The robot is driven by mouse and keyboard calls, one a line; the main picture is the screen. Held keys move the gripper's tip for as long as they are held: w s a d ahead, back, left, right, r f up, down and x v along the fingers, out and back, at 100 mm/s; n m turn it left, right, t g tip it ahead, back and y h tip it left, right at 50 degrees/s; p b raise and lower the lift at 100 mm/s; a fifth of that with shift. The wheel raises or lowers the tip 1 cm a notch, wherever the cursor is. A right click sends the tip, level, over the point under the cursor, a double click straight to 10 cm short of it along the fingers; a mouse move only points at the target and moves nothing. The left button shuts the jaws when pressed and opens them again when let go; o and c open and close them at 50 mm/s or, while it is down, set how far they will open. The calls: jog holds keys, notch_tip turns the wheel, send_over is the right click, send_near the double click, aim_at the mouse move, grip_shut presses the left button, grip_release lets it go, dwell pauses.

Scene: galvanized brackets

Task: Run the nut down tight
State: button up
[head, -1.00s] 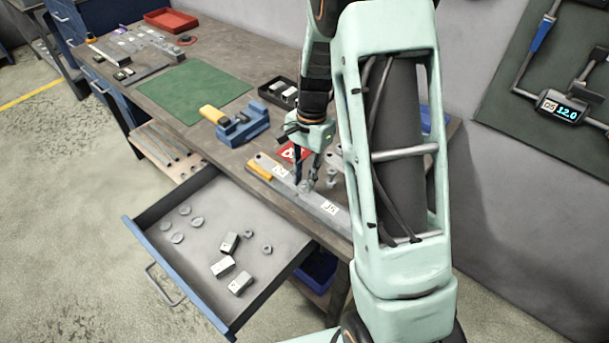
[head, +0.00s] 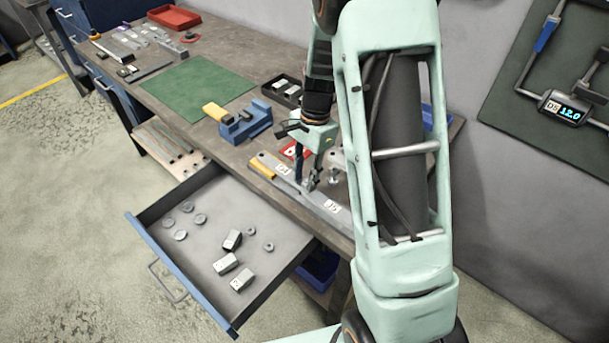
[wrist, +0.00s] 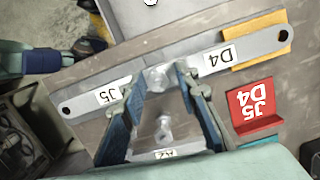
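Two flat galvanized bars meet end over end on the bench, one labelled J5 (wrist: 80,101) and one labelled D4 (wrist: 245,50). At their overlap a hex nut or bolt head (wrist: 157,77) shows, bright grey. My gripper (wrist: 160,82) points down at this joint, its two blue fingers on either side of the nut. Whether the tips touch it is unclear. In the head view my gripper (head: 307,186) is at the same joint, which it partly hides. A small part labelled A2 (wrist: 165,154) with a bolt shows between the fingers.
A yellow block (head: 262,168) lies under the D4 bar's end. A blue vise-like fixture (head: 246,124) and a black bin (head: 283,91) stand behind. An open drawer (head: 192,290) with washers and blocks juts out in front. The green mat (head: 187,90) is clear.

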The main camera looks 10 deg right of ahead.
jog(key=n, duration=0.6)
jog(key=shift+d+g+h+b, duration=0.1)
jog(key=shift+g+h+b, duration=0.25)
jog(key=shift+g+h, duration=0.05)
jog(key=n, duration=0.6)
jog(key=shift+h, duration=0.4)
jog(key=n+h, duration=0.1)
jog(key=n, duration=0.8)
jog(key=n+p, duration=0.1)
jog(key=n, duration=0.2)
jog(key=shift+t+h, duration=0.3)
grip_shut()
